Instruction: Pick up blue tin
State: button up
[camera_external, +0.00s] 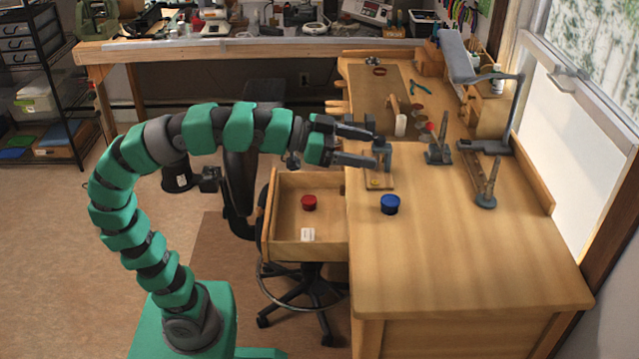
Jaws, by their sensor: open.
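The blue tin (390,205) is a small round tin standing on the wooden bench top, near its left edge beside the open drawer. My gripper (378,146) is open and empty, its two dark fingers pointing right. In the picture it sits above and slightly left of the blue tin, apart from it. A small stand with a wooden base shows just behind the fingers; the exact distance between them cannot be told.
The small stand (379,182) is just behind the blue tin. Dark metal stands (438,152) and a lamp (485,148) are farther right. The bench front (470,260) is clear.

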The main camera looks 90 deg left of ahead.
jog(key=w+d+f+g+p, duration=0.2)
jog(key=w+d+f+p, duration=0.1)
jog(key=d+f+p, duration=0.15)
jog(key=n+g+y+p, duration=0.5)
jog(key=n+y+p, duration=0.35)
jog(key=p, duration=0.35)
send_near(389, 201)
jog(key=v, duration=0.3)
jog(key=shift+d+f, duration=0.15)
jog(key=shift+d, duration=0.2)
jog(key=shift+s+a+n, duration=0.1)
jog(key=shift+a+n, duration=0.15)
jog(key=shift+a, duration=0.05)
jog(key=shift+a+f, duration=0.25)
jog(key=x, duration=0.7)
jog(key=shift+w+b, duration=0.25)
jog(key=shift+b, duration=0.05)
jog(key=shift+r+b+x, duration=0.15)
jog(key=shift+x, duration=1.3)
jog(key=shift+r+b+x, duration=0.1)
jog(key=shift+b+x, duration=0.05)
jog(key=shift+x, duration=1.35)
jog(key=shift+w, duration=0.15)
jog(key=c, duration=1.1)
